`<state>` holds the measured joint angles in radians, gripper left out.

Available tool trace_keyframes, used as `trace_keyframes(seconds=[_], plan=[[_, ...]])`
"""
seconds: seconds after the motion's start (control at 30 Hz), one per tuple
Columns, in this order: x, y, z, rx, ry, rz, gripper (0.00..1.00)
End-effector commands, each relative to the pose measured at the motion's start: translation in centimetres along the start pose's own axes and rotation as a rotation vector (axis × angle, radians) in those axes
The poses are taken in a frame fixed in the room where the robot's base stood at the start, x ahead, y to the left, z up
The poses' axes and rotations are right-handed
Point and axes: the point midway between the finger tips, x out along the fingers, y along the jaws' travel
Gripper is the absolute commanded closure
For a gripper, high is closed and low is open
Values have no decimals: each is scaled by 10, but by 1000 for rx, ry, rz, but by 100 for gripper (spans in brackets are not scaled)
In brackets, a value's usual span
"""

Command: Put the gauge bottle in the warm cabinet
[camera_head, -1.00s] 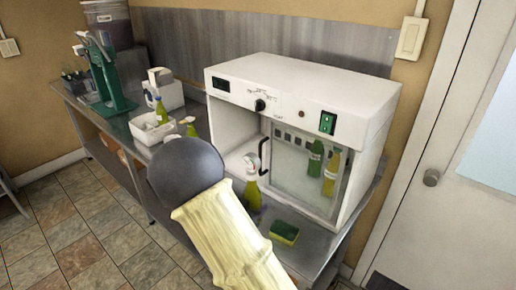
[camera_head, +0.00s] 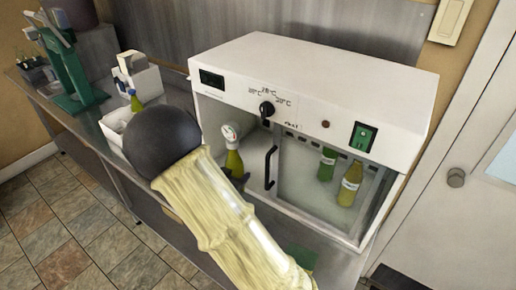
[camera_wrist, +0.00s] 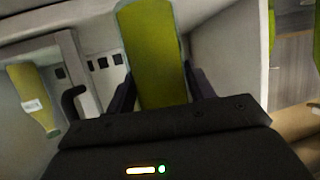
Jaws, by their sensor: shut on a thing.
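The gauge bottle (camera_head: 234,163) is a yellow-green bottle with a round white dial on top. It is upright at the open left side of the warm cabinet (camera_head: 320,100); I cannot tell how far inside it is. My gripper (camera_wrist: 160,84) is shut on the bottle (camera_wrist: 153,50), with a dark finger on each side. In the head view my arm hides most of the gripper. The cabinet is a white box with a dial, a green switch and a glass door (camera_head: 315,200) across its right part. The door's black handle (camera_head: 270,167) is just right of the bottle.
A green bottle (camera_head: 327,163) and a yellow-green bottle (camera_head: 350,184) stand behind the glass. On the metal counter (camera_head: 92,128) to the left are a white bin (camera_head: 112,127), a white box (camera_head: 140,82) and a green stand (camera_head: 75,85).

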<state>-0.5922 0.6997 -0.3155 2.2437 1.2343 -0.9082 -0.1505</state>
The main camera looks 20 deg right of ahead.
Motion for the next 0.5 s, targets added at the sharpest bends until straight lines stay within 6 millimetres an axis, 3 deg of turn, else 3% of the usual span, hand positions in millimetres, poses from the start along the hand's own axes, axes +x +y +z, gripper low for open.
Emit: trace_keyframes(seconds=[0.5], plan=[[6, 1, -4, 3, 3, 3, 92]])
